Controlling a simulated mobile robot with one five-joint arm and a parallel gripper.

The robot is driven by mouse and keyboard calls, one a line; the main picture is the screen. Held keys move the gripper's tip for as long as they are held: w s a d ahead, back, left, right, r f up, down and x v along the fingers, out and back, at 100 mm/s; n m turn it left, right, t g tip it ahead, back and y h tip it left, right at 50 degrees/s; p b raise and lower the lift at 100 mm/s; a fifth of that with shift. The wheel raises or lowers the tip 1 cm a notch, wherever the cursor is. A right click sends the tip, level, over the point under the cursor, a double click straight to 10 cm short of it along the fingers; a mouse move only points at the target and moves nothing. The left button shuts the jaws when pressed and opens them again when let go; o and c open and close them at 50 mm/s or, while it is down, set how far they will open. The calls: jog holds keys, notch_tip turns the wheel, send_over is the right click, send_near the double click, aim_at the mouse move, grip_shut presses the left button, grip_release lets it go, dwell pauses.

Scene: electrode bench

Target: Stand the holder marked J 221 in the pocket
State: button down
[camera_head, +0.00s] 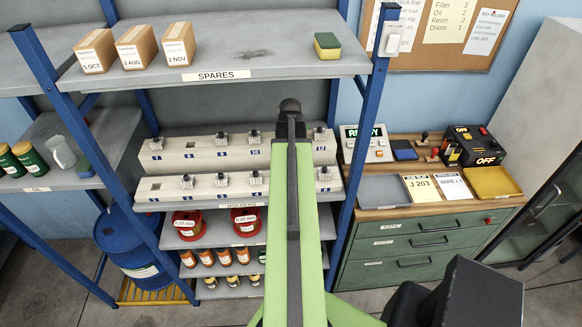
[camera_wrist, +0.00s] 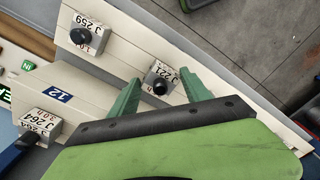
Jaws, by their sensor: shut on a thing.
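The holder marked J 221 (camera_wrist: 161,80), a pale block with a dark round knob, shows in the wrist view over the lower tier of the rack. My gripper (camera_wrist: 162,92) has one green finger on each side of it and is shut on it. Whether its foot is in a pocket or above the rack is hidden. The white two-tier rack (camera_head: 205,190) carries several holders over numbered places. Holder J 259 (camera_wrist: 84,36) and holder J 264 (camera_wrist: 39,125), by the number 12, stand close by. My arm hides part of the rack in the head view.
Blue uprights (camera_head: 362,130) frame the rack's shelf, with a spares shelf (camera_head: 280,65) above. Red spools (camera_head: 188,224) and orange-and-black containers (camera_head: 224,257) stand below. At right, a green cabinet (camera_head: 415,265) carries a grey tray (camera_head: 380,192), a yellow tray (camera_head: 490,182) and two small devices.

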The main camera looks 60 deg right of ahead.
jog(key=shift+f+b, duration=0.85)
jog(key=shift+f, duration=0.1)
jog(key=shift+c, duration=2.1)
grip_release()
jog(key=shift+r, duration=0.1)
notch_tip(320, 180, up, 8)
jog(key=p, duration=0.7)
jog(key=shift+f+p, duration=0.2)
jog(key=shift+p, duration=0.2)
jog(key=shift+f, duration=0.1)
